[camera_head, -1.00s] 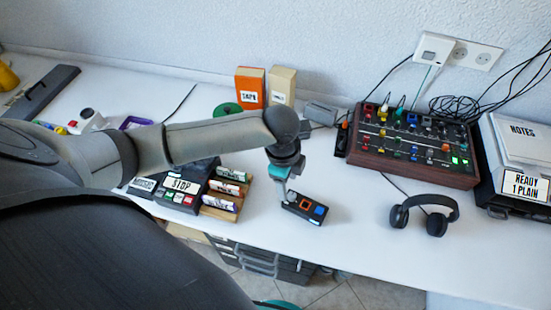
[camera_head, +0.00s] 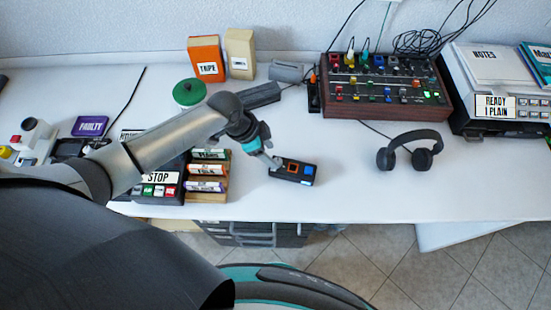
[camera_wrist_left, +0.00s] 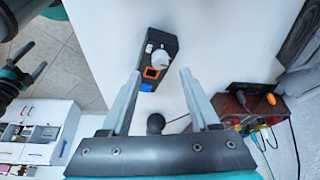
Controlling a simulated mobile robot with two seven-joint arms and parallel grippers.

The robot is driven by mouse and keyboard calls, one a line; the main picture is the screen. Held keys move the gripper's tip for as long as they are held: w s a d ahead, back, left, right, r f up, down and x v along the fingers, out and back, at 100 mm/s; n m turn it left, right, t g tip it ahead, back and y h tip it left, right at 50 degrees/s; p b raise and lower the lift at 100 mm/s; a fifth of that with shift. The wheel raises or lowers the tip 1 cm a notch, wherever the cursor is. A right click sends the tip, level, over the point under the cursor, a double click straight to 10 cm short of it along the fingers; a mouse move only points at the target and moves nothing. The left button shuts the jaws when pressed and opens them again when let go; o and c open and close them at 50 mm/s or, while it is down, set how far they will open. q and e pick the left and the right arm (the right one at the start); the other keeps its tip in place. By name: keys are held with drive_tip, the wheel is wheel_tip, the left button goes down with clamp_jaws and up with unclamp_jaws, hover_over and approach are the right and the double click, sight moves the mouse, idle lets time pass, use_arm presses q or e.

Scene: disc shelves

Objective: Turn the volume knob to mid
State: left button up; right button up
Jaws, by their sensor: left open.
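A small black control box (camera_head: 303,181) with an orange-framed button and a blue button lies on the white desk. In the left wrist view the box (camera_wrist_left: 167,46) carries a pale grey knob (camera_wrist_left: 157,58), at the end beyond the two buttons. My left gripper (camera_head: 274,163) is at the left end of the box in the head view and covers the knob there. In the left wrist view the left gripper (camera_wrist_left: 158,76) is open, with its fingertips on either side of the box and apart from the knob.
Headphones (camera_head: 411,150) lie to the right. A wooden-sided mixer (camera_head: 385,87) with cables stands behind. The desk between box and headphones is clear.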

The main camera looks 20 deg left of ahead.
sight(277, 161)
use_arm(q)
drive_tip(key=shift+b+x, duration=0.5)
drive_tip(key=shift+x, duration=1.75)
drive_tip(key=shift+c, duration=0.4)
clamp_jaws()
